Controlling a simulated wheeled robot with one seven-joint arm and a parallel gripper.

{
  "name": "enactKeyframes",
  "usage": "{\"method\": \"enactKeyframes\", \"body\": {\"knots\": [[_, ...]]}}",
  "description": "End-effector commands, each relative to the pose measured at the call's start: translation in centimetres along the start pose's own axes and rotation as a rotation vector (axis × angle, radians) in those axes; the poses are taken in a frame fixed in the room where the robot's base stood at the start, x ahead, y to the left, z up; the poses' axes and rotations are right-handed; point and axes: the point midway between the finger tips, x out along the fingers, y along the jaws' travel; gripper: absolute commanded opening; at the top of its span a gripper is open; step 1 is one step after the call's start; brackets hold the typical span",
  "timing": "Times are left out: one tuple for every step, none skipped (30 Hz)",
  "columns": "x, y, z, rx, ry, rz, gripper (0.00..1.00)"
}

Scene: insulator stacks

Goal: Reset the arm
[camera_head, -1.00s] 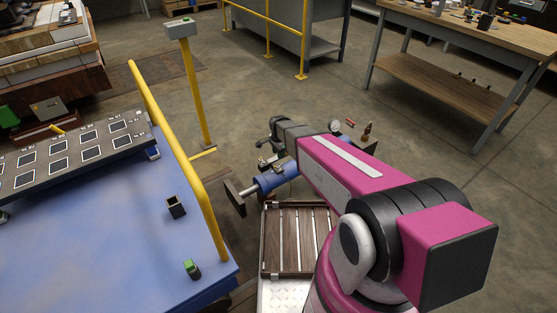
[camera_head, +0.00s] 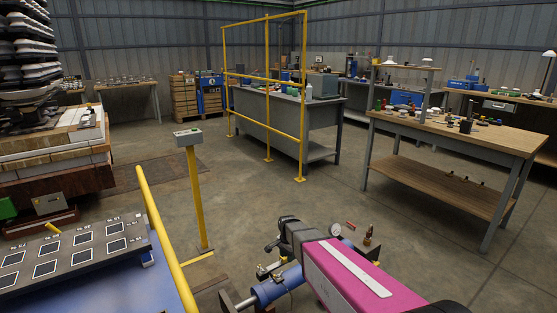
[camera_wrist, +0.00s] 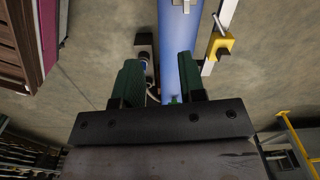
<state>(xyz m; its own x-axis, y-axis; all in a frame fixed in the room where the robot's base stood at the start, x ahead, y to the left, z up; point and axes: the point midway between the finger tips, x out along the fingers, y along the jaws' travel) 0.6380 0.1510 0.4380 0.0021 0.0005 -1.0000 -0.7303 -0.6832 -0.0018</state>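My pink arm (camera_head: 350,272) reaches out from the bottom of the head view, ending in a dark wrist (camera_head: 298,232). The fingertips cannot be made out there. In the wrist view my gripper (camera_wrist: 160,78) shows two dark green fingers, apart, with nothing held between them. A blue cylinder (camera_wrist: 180,35) lies beyond the fingers, partly hidden by the right one. In the head view a blue cylinder (camera_head: 273,288) is below and left of the wrist.
A yellow rail (camera_head: 165,240) edges the blue table (camera_head: 130,292) at left. A control post (camera_head: 196,190) stands behind it. A wooden workbench (camera_head: 450,135) is at right. Open floor (camera_head: 350,195) lies between. The wrist view shows a yellow fitting (camera_wrist: 220,46) beside the cylinder.

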Motion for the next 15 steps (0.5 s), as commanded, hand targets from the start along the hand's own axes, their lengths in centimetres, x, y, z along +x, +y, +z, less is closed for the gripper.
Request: {"method": "enactKeyframes", "body": {"knots": [[-1.9, 2.9, 0.0, -0.059, 0.001, -0.001, 0.37], [-2.7, 4.3, -0.1, -0.104, 0.001, -0.001, 0.37], [-3.9, 6.0, -0.3, -0.166, 0.001, -0.001, 0.37], [-4.8, 7.4, -0.4, -0.213, 0.002, -0.002, 0.37], [-5.6, 8.7, -0.5, -0.262, 0.003, -0.002, 0.37], [-6.8, 10.5, -0.5, -0.328, 0.002, -0.002, 0.37], [-7.6, 11.9, -0.6, -0.377, 0.002, -0.002, 0.37], [-8.3, 13.2, -0.5, -0.427, 0.003, -0.002, 0.37], [-9.3, 14.8, -0.5, -0.488, 0.004, -0.002, 0.37], [-10.0, 15.9, -0.4, -0.533, 0.004, -0.002, 0.37], [-10.6, 16.9, -0.4, -0.575, 0.004, -0.002, 0.37], [-11.3, 18.2, -0.3, -0.626, 0.004, -0.002, 0.37], [-11.8, 19.0, -0.2, -0.661, 0.004, -0.001, 0.37], [-12.2, 19.7, -0.1, -0.692, 0.004, -0.001, 0.37], [-12.7, 20.5, -0.1, -0.728, 0.004, -0.002, 0.37]]}}
